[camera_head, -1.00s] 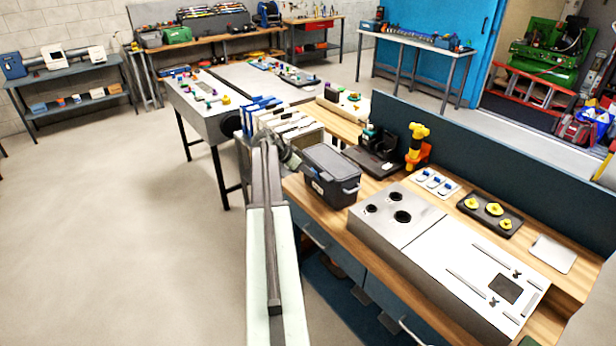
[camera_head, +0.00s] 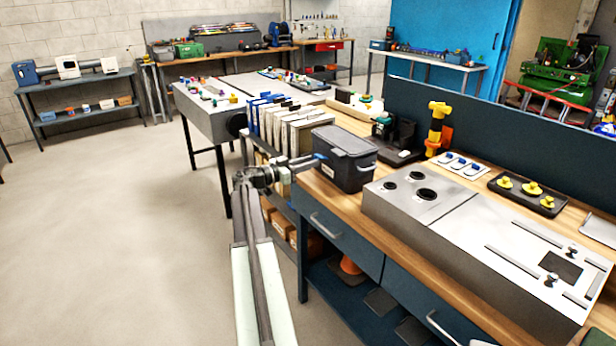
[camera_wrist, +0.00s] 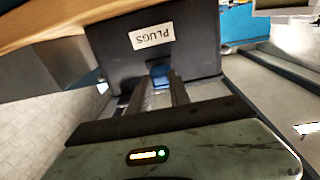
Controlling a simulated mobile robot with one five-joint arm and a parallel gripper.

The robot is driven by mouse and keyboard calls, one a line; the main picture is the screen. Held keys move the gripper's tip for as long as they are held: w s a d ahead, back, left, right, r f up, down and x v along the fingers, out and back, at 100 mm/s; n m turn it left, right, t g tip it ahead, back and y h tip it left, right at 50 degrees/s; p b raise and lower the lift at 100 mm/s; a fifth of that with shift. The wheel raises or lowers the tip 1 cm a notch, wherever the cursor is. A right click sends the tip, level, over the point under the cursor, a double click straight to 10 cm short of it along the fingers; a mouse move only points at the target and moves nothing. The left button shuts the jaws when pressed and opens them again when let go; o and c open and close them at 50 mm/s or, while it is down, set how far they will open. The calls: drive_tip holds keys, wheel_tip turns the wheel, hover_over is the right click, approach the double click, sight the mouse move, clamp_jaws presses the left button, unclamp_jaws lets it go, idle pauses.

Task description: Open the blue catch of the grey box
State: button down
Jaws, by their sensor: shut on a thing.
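The dark grey box (camera_head: 343,172) stands on the wooden bench with its lid down. Its front face carries a white label reading PLUGS, which appears upside down in the wrist view (camera_wrist: 151,36). The blue catch (camera_wrist: 160,70) is on the front of the box, between the two fingertips of my gripper (camera_wrist: 160,82). In the head view my gripper (camera_head: 309,163) reaches the box's left side from the left, and the blue catch shows at its tip. My gripper is shut on the catch, whose sides are partly hidden by the fingers.
A grey metal box with round holes (camera_head: 412,195) stands right of the grey box. Upright blue and white files (camera_head: 290,125) stand close behind my arm. A drawer handle (camera_head: 328,226) juts from the bench front. The floor at left is clear.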

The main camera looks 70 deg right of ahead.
drive_tip(key=shift+f+g+h+b, duration=0.3)
drive_tip(key=shift+f+h+b, duration=0.15)
drive_tip(key=shift+b, duration=0.65)
drive_tip(key=c, duration=1.2)
unclamp_jaws()
drive_tip(key=shift+s, duration=0.1)
drive_tip(key=b+v, duration=0.1)
drive_tip(key=v, duration=0.7)
drive_tip(key=shift+d+f, duration=0.1)
